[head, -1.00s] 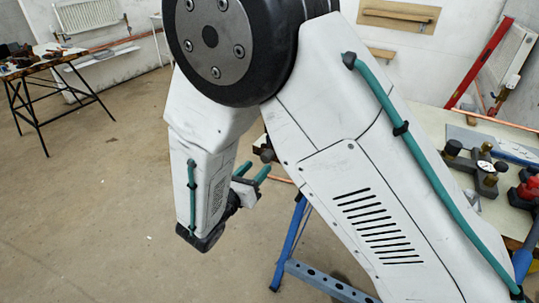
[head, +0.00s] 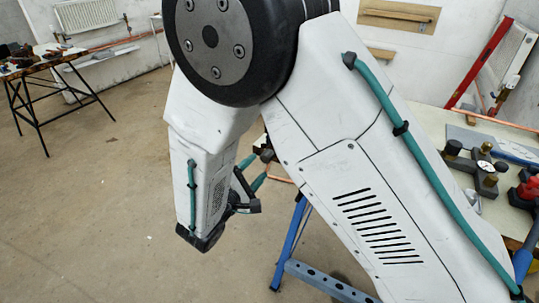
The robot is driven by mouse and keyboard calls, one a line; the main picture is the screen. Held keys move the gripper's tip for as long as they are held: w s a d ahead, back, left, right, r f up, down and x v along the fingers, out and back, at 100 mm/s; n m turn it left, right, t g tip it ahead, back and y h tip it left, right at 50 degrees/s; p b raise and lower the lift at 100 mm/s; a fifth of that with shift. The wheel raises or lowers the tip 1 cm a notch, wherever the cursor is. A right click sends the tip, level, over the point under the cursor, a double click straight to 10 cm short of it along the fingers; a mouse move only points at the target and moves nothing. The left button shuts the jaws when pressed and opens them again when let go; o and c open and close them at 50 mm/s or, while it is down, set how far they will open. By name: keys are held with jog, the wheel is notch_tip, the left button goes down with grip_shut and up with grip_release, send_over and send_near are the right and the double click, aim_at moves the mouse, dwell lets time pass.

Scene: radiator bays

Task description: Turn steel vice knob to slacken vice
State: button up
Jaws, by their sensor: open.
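My gripper (head: 255,170) hangs left of my large white arm, its two teal fingers spread apart and empty. The fingers point up and to the right, towards a small dark piece (head: 267,154) that shows at the edge of my arm. This dark piece may be part of the vice; it is too small and too hidden to tell. No steel knob can be made out clearly. My arm covers most of the near bench. I see no clear contact between the fingers and the dark piece.
A pale workbench (head: 510,212) at right holds a dark fitting with black and brass knobs (head: 484,170) and red-and-black items (head: 527,192). A blue trestle leg (head: 290,243) stands below. A dark-legged table (head: 45,72) is far left. The floor at left is clear.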

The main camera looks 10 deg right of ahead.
aim_at(264, 160)
jog(key=shift+x, duration=2.5)
